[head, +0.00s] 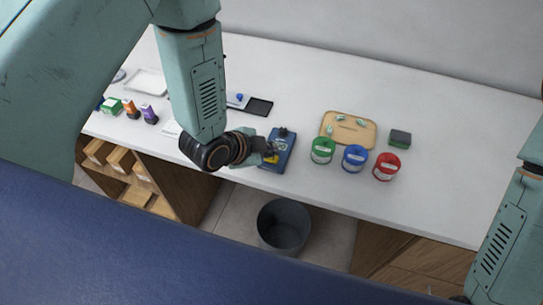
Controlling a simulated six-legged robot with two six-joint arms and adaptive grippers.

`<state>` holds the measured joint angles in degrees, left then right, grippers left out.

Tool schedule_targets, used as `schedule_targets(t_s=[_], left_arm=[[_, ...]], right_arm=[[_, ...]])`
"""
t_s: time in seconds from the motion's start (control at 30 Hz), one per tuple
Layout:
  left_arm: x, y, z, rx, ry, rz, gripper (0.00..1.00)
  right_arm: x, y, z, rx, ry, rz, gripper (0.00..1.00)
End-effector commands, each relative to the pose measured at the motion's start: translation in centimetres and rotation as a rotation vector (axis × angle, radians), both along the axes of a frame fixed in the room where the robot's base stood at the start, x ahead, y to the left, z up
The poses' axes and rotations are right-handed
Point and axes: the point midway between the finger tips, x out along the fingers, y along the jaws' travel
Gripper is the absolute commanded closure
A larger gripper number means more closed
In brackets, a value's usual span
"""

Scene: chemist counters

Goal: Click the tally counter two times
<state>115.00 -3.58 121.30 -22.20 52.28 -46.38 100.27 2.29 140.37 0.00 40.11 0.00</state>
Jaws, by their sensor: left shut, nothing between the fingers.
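The tally counter (285,152) appears to be the small blue device near the front edge of the white counter, with a dark knob at its top and a yellow patch. My left gripper (271,154) is shut and empty, with its fingertips at the left part of the blue device. It hides part of that device, and I cannot tell whether the fingertips touch it. My right arm comes in at the lower right; its gripper is out of view.
Green (322,151), blue (355,158) and red (386,167) tubs stand to the right. Behind them are a wooden tray (368,133) and a dark green block (400,138). A black tray (260,107) lies behind the device. A grey bin (284,226) stands below the counter's front edge.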

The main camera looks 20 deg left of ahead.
Motion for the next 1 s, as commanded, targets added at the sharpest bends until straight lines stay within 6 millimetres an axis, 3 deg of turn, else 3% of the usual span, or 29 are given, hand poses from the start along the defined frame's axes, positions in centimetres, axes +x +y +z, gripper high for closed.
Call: schedule_targets(t_s=[1.0], left_arm=[[0.1, 0.0, -1.2, 0.0, 0.0, 0.0, 1.0]], right_arm=[[0.0, 0.0, -0.9, 0.0, 0.0, 0.0, 1.0]])
